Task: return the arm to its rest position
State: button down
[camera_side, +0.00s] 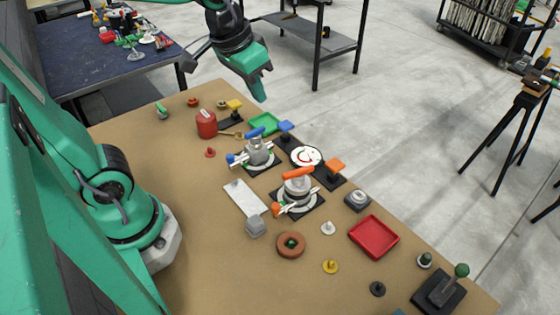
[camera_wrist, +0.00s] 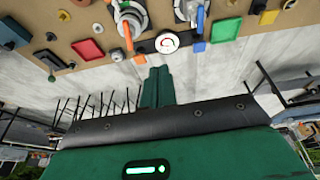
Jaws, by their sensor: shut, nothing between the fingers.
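My gripper (camera_side: 261,90) is green and hangs in the air above the back edge of the table, its fingers pointing down. The fingers are together with nothing between them. In the wrist view the shut fingers (camera_wrist: 156,86) point up toward the table's edge. The gripper is apart from everything on the table.
The brown table (camera_side: 190,270) holds a red can (camera_side: 206,124), a green tray (camera_side: 264,123), a red tray (camera_side: 374,236), two valve-like fixtures with blue (camera_side: 262,132) and orange (camera_side: 298,173) handles, and several knobs. A dark blue table (camera_side: 80,55) stands behind left.

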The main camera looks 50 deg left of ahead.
jog(key=s+a+t, duration=0.1)
jog(key=s+a, duration=0.1)
jog(key=s, duration=0.6)
jog(key=shift+a+f+t, duration=0.25)
jog(key=shift+f+t, duration=0.05)
jog(key=shift+t, duration=0.1)
dwell(1.1)
